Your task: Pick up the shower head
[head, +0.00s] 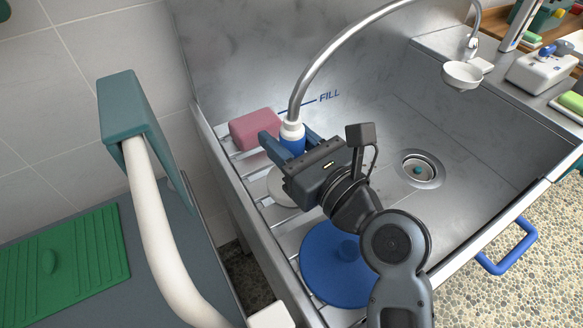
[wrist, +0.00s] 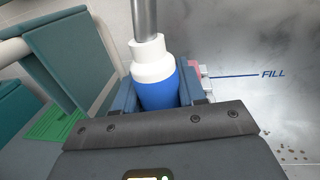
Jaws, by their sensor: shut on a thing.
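The shower head has a blue grip with a white collar and joins a curved grey metal hose (head: 334,46). In the head view its blue and white part (head: 291,134) is between the fingers of my gripper (head: 285,143), at the left side of the steel tub. In the wrist view the blue grip of the shower head (wrist: 158,92) stands upright between the two blue fingers of my gripper (wrist: 160,95). My gripper is shut on it. The lower end of the shower head is hidden by the gripper body.
A pink block (head: 254,128) lies on the slatted rack beside the gripper. A pale round thing (head: 281,188) and a blue round lid (head: 338,268) are below it. The tub floor around the drain (head: 419,169) is clear. A teal post with a white rail (head: 150,200) stands left.

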